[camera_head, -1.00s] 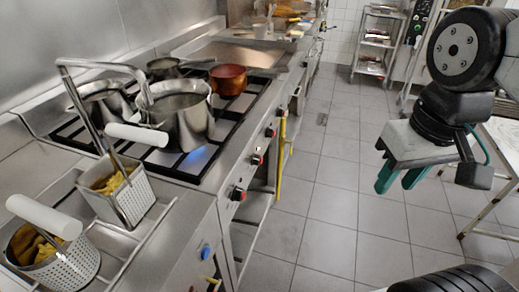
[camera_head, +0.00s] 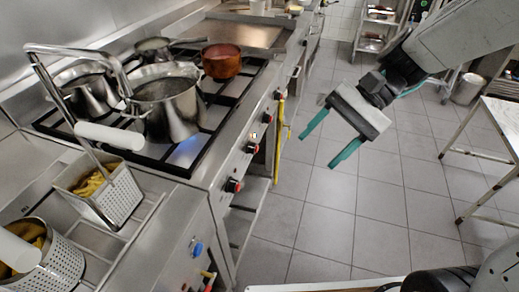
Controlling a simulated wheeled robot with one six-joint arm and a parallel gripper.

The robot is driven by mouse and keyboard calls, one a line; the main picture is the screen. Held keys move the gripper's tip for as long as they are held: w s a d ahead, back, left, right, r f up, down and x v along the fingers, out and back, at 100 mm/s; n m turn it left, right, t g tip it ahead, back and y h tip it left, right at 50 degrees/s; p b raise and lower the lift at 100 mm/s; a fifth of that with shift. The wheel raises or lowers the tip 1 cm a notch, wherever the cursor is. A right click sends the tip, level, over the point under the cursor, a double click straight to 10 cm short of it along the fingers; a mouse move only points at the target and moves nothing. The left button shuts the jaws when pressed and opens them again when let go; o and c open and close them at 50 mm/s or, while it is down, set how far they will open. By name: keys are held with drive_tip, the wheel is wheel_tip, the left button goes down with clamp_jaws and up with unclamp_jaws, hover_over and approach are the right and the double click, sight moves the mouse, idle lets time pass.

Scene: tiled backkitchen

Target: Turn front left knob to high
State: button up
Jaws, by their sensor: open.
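The stove's front panel carries a row of small knobs with red parts. The nearest knob (camera_head: 233,185) is at the left end of the row, and others (camera_head: 252,148) (camera_head: 266,118) follow toward the back. I cannot tell which burner each knob serves, and their markings are too small to read. A blue flame (camera_head: 187,149) shows under the large steel pot (camera_head: 168,102). My gripper (camera_head: 317,151) is open and empty, with its two green fingers spread wide. It hangs over the floor to the right of the knobs, apart from the panel.
A fryer with baskets of fries (camera_head: 101,193) and a blue knob (camera_head: 196,248) stands left of the stove. A copper pot (camera_head: 221,61) sits farther back. A yellow rail (camera_head: 279,135) sticks out beside the panel. A steel table (camera_head: 497,119) stands right; tiled floor between is clear.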

sight(252, 148)
drive_tip(key=w+a+f+m+y, duration=0.4)
drive_tip(key=w+f+m+y, duration=0.1)
drive_tip(key=w, duration=0.3)
drive_tip(key=w+f+m+t+y, duration=0.2)
drive_tip(key=w+f+m+t, duration=0.4)
drive_tip(key=f, duration=0.5)
drive_tip(key=w+f+m+t+y, duration=0.1)
drive_tip(key=w+f+m+t, duration=0.3)
drive_tip(key=w+f+m, duration=0.5)
drive_tip(key=s+f+x, duration=0.1)
drive_tip(key=x, duration=0.7)
drive_tip(key=shift+a+n, duration=0.2)
drive_tip(key=shift+n, duration=0.1)
drive_tip(key=shift+s, duration=0.1)
drive_tip(key=c, duration=1)
